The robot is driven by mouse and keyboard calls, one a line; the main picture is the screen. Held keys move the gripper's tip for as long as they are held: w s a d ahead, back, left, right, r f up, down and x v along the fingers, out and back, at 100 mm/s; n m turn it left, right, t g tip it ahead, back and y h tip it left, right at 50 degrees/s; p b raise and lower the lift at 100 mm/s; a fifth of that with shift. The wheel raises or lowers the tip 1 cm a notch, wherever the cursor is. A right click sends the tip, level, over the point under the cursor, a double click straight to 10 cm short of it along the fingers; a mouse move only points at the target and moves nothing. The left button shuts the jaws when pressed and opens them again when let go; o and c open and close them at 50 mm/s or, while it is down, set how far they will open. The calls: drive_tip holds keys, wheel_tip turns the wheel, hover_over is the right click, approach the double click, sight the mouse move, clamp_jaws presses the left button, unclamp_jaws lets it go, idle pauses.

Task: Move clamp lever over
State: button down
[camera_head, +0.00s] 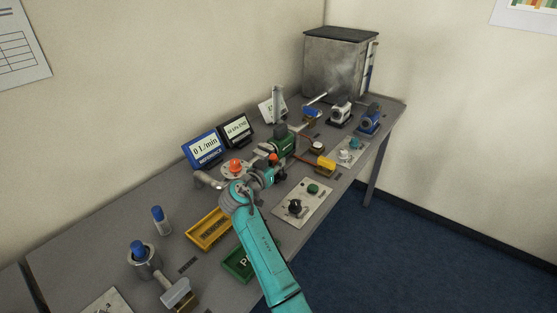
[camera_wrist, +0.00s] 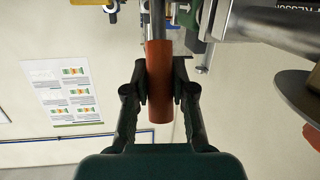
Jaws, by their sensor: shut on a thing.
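The clamp lever shows in the wrist view as an orange-red cylindrical handle (camera_wrist: 159,90) on a thin metal rod. My gripper (camera_wrist: 160,78) has its two dark fingers closed on either side of this handle. The handle's end sticks out from between the fingers toward the palm. In the head view my gripper (camera_head: 272,168) is at the middle of the table, beside the pipe fittings. A small orange part (camera_head: 272,158) shows right at its tip. The clamp's body is mostly hidden or too small to make out.
An orange knob (camera_head: 235,166) on a pipe flange is close to my wrist. A green device (camera_head: 282,143) and a yellow block (camera_head: 325,164) are just beyond. Two displays (camera_head: 203,148) stand behind. A yellow tray (camera_head: 208,230) and a green tray (camera_head: 237,265) lie near my arm.

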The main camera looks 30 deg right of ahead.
drive_tip(key=shift+a+f+t, duration=0.15)
drive_tip(key=shift+a+t, duration=0.15)
drive_tip(key=shift+s+h, duration=0.1)
drive_tip(key=shift+h, duration=0.2)
drive_tip(key=c, duration=0.9)
unclamp_jaws()
drive_tip(key=shift+c, duration=0.2)
drive_tip(key=v, duration=1.2)
